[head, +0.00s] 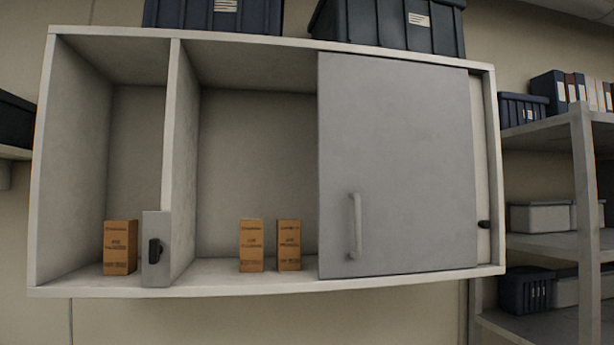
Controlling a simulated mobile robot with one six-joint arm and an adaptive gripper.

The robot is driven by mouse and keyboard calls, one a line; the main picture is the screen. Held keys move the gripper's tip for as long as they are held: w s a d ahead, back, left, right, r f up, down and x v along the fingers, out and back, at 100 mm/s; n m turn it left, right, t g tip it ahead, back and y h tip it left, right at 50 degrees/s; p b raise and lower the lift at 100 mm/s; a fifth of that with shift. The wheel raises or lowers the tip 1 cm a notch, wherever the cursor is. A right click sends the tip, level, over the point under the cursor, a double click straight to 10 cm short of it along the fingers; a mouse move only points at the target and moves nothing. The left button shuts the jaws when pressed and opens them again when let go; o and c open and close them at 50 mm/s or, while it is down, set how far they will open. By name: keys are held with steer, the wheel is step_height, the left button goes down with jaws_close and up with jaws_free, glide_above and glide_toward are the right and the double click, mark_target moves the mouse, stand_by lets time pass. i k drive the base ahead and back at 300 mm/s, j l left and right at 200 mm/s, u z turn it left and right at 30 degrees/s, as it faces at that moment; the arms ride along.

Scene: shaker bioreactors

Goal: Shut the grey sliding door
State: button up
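The grey sliding door (396,150) covers the right part of a white wall cabinet (180,292) in the head view. Its vertical bar handle (355,226) is low near the door's left edge. The door stands open: the middle compartment (255,150) and the left compartment (138,150) show uncovered. A strip of a paler panel with a dark knob (484,224) shows to the right of the door. My gripper is not in view.
Orange-brown boxes stand on the cabinet floor, one at left (120,247) and two in the middle (251,245) (289,245). A small grey plate with a black catch (156,249) stands at the divider's front. Dark bins (390,25) sit on top. Shelving (582,180) stands at right.

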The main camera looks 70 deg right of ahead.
mark_target(397, 186)
steer(key=z, duration=2.95)
steer(key=k+l+z, duration=0.15)
steer(key=k, duration=0.1)
